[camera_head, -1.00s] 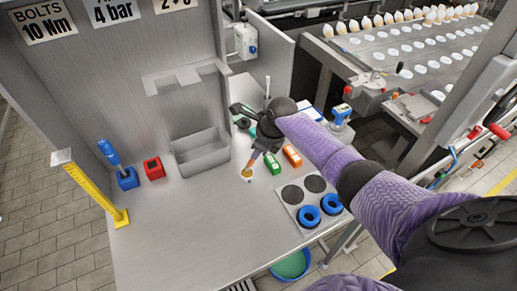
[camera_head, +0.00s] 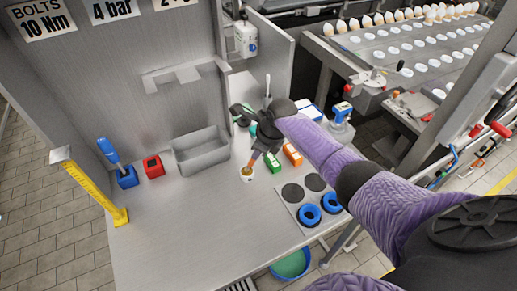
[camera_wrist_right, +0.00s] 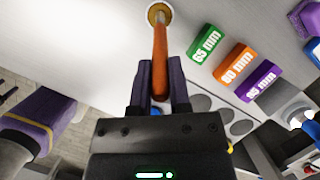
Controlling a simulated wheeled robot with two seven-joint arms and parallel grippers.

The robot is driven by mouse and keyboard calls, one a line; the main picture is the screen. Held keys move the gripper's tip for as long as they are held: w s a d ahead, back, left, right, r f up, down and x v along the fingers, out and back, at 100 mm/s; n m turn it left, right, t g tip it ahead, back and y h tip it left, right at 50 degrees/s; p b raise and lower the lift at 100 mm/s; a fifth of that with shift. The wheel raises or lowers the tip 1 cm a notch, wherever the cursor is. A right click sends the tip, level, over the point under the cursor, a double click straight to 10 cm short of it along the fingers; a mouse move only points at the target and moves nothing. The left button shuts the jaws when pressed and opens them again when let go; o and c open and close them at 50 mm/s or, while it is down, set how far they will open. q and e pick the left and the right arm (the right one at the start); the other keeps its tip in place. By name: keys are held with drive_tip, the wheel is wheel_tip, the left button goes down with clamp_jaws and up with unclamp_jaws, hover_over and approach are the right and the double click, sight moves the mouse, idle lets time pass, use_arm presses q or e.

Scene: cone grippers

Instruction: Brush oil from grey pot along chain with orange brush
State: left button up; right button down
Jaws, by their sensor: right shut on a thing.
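My right gripper (camera_head: 261,148) is shut on the orange brush (camera_head: 255,156), which it holds tilted. In the right wrist view the brush (camera_wrist_right: 160,55) runs up from between the fingers (camera_wrist_right: 163,88). Its far end is at the mouth of a small pale pot (camera_head: 247,176) with amber oil inside; the pot also shows at the top of the wrist view (camera_wrist_right: 152,10). I cannot tell how deep the bristles sit. I cannot make out the chain.
Green (camera_head: 273,162) and orange (camera_head: 293,154) blocks stand right of the pot. A plate (camera_head: 295,209) with blue rings lies in front of them. A grey bin (camera_head: 201,156), red box (camera_head: 153,167) and yellow post (camera_head: 90,187) are left. The front-left bench is clear.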

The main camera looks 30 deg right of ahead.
drive_tip(key=shift+s+f+p, duration=0.1)
drive_tip(key=shift+p, duration=0.3)
idle(1.2)
wheel_tip(320, 180, up, 7)
drive_tip(key=p, duration=0.8)
drive_tip(key=shift+p, duration=0.3)
